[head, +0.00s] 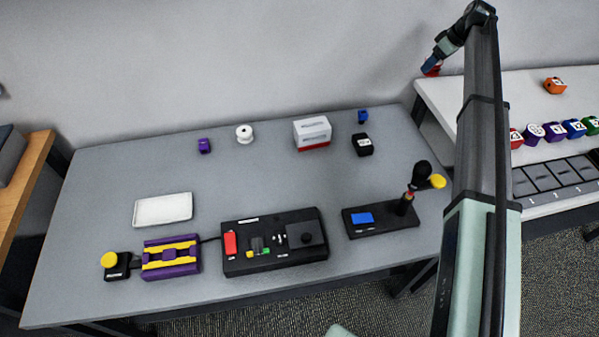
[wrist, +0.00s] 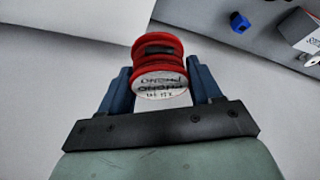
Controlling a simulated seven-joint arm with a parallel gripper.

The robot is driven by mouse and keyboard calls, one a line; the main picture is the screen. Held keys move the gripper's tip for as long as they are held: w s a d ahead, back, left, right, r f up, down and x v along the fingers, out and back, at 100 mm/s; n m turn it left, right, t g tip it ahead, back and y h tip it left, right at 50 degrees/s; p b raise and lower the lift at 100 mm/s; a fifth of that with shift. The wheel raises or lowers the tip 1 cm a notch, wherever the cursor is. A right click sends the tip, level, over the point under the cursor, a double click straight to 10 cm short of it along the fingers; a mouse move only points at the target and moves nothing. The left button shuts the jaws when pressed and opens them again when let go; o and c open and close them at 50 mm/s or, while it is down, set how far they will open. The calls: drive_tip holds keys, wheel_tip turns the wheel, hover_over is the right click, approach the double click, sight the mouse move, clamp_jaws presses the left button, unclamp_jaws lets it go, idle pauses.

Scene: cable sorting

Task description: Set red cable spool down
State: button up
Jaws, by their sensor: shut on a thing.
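The red cable spool (wrist: 158,52) is between the two blue fingers of my gripper (wrist: 158,72) in the wrist view. My gripper is shut on it. The spool's white label with dark print faces the wrist camera. In the head view my gripper (head: 430,66) is at the upper right, near the back wall and the left end of the white table. Only a small red part of the spool (head: 434,71) shows there. I cannot tell from these frames whether the spool touches a surface.
The white table (head: 450,88) holds several numbered coloured spools (head: 553,132), an orange one (head: 554,86) at the back, and a row of dark slots (head: 560,178). The grey table (head: 270,180) holds devices, a white tray (head: 163,210) and a white-red box (head: 312,132).

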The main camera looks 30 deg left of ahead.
drive_tip(key=s+a+f+n+g, duration=0.1)
drive_tip(key=s+a+f+n, duration=0.1)
drive_tip(key=s+a, duration=1.1)
drive_tip(key=s+a+f+n+g, duration=0.1)
drive_tip(key=s+a+f+n, duration=0.15)
drive_tip(key=s+a, duration=1.05)
drive_tip(key=s+f+n, duration=0.2)
drive_tip(key=s+f, duration=0.1)
drive_tip(key=s, duration=1.2)
drive_tip(key=s+d+f+n+g, duration=0.1)
drive_tip(key=s+d+n+g, duration=0.1)
drive_tip(key=s+d+n, duration=0.5)
drive_tip(key=shift+n+g+h, duration=0.25)
drive_tip(key=shift+g+h, duration=0.05)
drive_tip(key=shift+h, duration=0.6)
drive_tip(key=shift+d+f+x, duration=0.1)
drive_tip(key=shift+d+x, duration=0.2)
drive_tip(key=shift+x, duration=1.45)
drive_tip(key=shift+d+f+x, duration=0.1)
drive_tip(key=shift+d+x, duration=0.2)
drive_tip(key=shift+x, duration=1.4)
drive_tip(key=shift+d+x, duration=0.3)
drive_tip(key=shift+x, duration=1.45)
drive_tip(key=shift+f, duration=0.15)
drive_tip(key=o, duration=1.2)
drive_tip(key=shift+c, duration=0.2)
